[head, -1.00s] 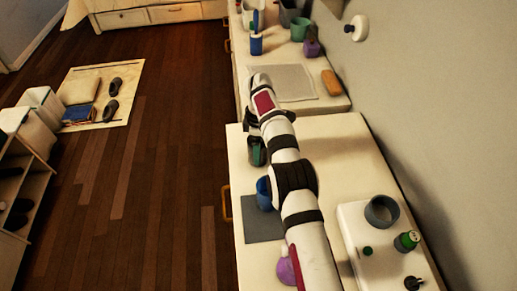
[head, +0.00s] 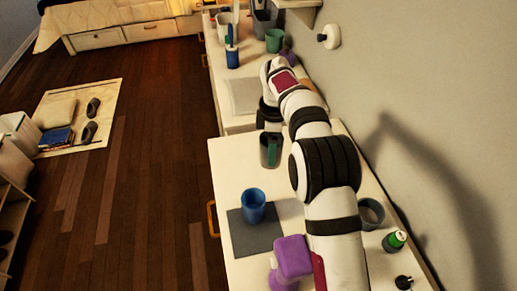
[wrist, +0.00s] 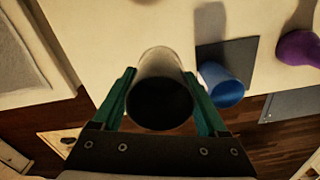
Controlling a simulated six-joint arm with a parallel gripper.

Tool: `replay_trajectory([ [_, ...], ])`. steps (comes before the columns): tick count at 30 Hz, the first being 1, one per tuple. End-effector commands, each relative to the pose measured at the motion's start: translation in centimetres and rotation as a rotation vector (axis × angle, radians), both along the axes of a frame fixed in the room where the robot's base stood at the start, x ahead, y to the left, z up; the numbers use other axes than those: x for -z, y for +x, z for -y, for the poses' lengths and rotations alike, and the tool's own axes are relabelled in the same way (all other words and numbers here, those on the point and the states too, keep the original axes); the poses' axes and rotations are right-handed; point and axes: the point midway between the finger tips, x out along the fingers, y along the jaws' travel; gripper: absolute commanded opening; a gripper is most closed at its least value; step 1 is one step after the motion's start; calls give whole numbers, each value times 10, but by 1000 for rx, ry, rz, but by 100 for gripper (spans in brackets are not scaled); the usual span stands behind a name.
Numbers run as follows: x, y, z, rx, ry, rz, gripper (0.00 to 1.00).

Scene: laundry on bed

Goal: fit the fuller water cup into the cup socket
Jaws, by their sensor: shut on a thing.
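My gripper (head: 270,150) is at the far end of the near counter, its green fingers shut on a grey cup. In the wrist view the grey cup (wrist: 161,98) sits between the two fingers (wrist: 161,95), its dark mouth facing the camera. I cannot tell its water level or whether its base touches the counter. A blue cup (head: 253,204) stands upright on a dark grey mat (head: 262,240), apart from the gripper; it also shows in the wrist view (wrist: 221,86). A grey-green ring (head: 371,213), seemingly the cup socket, is at the right, partly hidden by my arm.
A purple object (head: 292,258) stands in front of the mat, beside my arm. A green-topped bottle (head: 394,241) and a black knob (head: 403,283) are near the ring. The wall (head: 420,110) bounds the right side. The counter's left part (head: 232,170) is bare.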

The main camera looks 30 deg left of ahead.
Motion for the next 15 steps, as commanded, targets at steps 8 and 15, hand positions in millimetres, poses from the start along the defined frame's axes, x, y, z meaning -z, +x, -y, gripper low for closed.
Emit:
replay_trajectory([
  [8, -12, 6, 20, 1, 0, 1, 12],
  [15, -16, 8, 25, -1, 0, 1, 12],
])
